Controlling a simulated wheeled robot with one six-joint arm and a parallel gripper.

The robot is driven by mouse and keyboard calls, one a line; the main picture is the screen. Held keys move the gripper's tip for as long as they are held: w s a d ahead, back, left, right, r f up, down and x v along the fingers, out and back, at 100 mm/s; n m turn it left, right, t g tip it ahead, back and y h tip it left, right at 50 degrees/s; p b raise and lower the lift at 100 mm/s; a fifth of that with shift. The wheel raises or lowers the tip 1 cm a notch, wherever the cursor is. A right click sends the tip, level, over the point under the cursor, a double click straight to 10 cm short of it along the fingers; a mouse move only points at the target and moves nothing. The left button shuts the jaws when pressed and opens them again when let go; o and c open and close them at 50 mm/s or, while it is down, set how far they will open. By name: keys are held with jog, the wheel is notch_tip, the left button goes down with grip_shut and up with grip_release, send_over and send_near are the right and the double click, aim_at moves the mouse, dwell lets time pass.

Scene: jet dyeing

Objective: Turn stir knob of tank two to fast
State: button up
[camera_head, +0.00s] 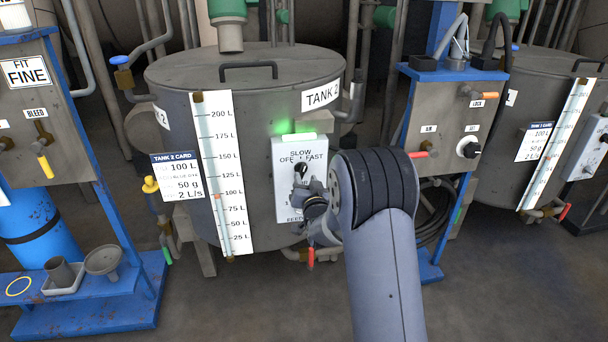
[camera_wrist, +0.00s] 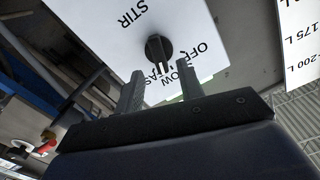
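The tank two stir knob (camera_head: 300,170) is a small dark round knob on a white panel (camera_head: 286,152) on the front of tank two (camera_head: 262,185). SLOW is printed above it, OFF to its left and FAST to its right. In the wrist view the knob (camera_wrist: 158,47) shows turned around, with STIR beyond it. My gripper (camera_head: 306,186) is just in front of the panel, partly covering its lower part. Its two fingers (camera_wrist: 160,72) are apart and empty, with the knob just beyond and between their tips.
A green lamp (camera_head: 298,137) glows above the panel. A level gauge (camera_head: 223,170) and a tank 2 card (camera_head: 176,176) are left of it. A blue stand (camera_head: 455,75) with a lock box is at right. A red-handled valve (camera_head: 311,257) is below.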

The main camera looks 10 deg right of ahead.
aim_at(303, 172)
jog(key=shift+w, duration=2.05)
jog(key=shift+c, duration=0.4)
grip_shut()
